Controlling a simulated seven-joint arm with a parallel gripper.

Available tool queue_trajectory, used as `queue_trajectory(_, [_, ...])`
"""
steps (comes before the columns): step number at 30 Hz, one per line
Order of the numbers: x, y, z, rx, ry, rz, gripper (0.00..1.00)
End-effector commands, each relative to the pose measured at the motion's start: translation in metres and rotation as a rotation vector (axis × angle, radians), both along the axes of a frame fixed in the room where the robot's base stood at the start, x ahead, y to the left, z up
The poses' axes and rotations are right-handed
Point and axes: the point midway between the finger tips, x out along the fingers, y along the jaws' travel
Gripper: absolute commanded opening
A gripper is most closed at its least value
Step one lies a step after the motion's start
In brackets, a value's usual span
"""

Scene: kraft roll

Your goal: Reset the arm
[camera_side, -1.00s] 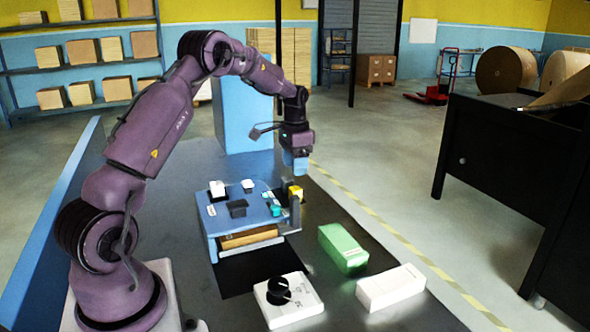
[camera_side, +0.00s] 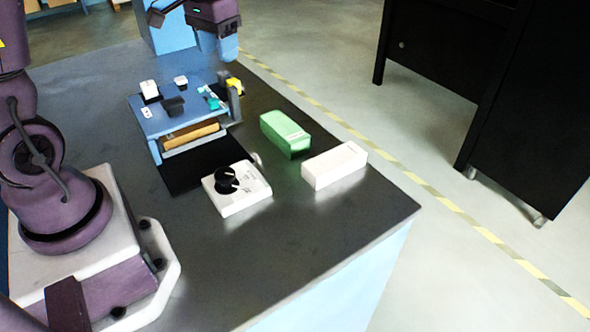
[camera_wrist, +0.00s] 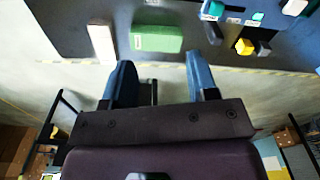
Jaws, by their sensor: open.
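My gripper (camera_side: 228,50) is raised above the far right edge of the dark table (camera_side: 300,228), past the blue device (camera_side: 162,122). In the wrist view my gripper (camera_wrist: 160,72) has two blue fingers spread wide with nothing between them. The fingers are clear of every object. The blue device carries white, black and teal parts on top, a yellow part (camera_side: 235,85) at its right side, and a brown roll (camera_side: 192,137) beneath its front.
A green box (camera_side: 286,134) and a white box (camera_side: 334,164) lie on the table right of the device. A white box with a black knob (camera_side: 236,188) is nearer. The table's front is clear. Black furniture (camera_side: 530,110) stands across the taped floor.

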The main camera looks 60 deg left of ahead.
Motion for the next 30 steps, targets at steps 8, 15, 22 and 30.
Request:
queue_trajectory(8, [-0.070, -0.089, 0.045, 0.037, -0.159, -0.064, 0.53])
queue_trajectory(15, [-0.121, -0.135, 0.059, 0.050, -0.316, -0.188, 0.53])
queue_trajectory(22, [-0.133, -0.151, 0.078, 0.055, -0.430, -0.266, 0.53])
queue_trajectory(30, [-0.132, -0.154, 0.078, 0.053, -0.432, -0.279, 0.53])
